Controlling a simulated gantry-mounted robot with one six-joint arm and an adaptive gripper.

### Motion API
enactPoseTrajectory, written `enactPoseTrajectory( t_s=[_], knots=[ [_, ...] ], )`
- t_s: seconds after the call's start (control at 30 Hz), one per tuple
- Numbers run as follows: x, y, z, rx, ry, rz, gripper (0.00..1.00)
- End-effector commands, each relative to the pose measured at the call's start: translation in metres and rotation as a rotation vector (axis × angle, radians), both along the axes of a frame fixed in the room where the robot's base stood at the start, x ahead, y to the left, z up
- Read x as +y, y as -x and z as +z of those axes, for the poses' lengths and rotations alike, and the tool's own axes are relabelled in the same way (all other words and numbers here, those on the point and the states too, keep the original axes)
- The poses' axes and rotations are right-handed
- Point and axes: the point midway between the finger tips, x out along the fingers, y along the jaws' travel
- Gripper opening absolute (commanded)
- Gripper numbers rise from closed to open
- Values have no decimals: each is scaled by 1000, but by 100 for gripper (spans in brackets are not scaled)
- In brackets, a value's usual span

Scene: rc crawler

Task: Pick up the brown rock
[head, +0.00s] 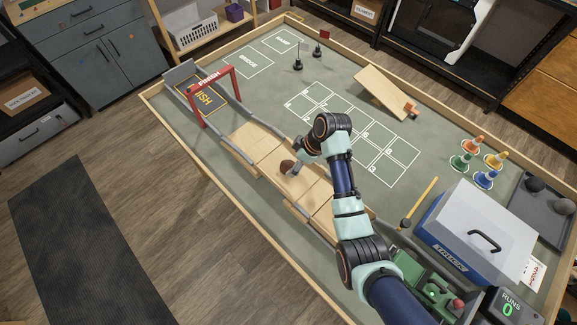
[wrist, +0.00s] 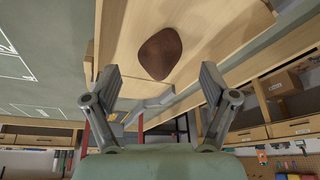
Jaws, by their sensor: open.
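The brown rock (head: 287,166) lies on the light wooden track (head: 253,142) in the middle of the table. In the wrist view the rock (wrist: 160,53) is a rounded dark brown lump on the wooden surface, beyond the fingertips and roughly between their lines. My gripper (wrist: 158,78) is open and empty, with its two grey fingers spread wide. In the head view my gripper (head: 296,170) is beside the rock, low over the track, and partly hidden by my arm. I cannot tell the exact gap between the fingers and the rock.
A red finish arch (head: 212,82) spans the track's far left end. Grey rails (head: 238,157) edge the track. A wooden ramp (head: 386,92), several small cones (head: 486,179) and a grey-blue toolbox (head: 478,235) stand to the right. The marked grid (head: 375,140) is clear.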

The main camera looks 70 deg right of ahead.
Motion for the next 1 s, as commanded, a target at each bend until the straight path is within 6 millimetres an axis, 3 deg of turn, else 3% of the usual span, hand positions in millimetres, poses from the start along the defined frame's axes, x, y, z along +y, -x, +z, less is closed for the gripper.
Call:
enactPoseTrajectory(
  t_s=[0.2, 0.47, 0.87, 0.9, 1.0],
  knots=[
    [0, -13, -34, 2, -2, 0, 84],
    [0, -15, -37, 1, 1, -1, 84],
    [0, -15, -37, 1, 1, -1, 18],
    [0, -15, -37, 0, 1, -1, 13],
    [0, -15, -37, 0, 1, -1, 13]
  ],
)
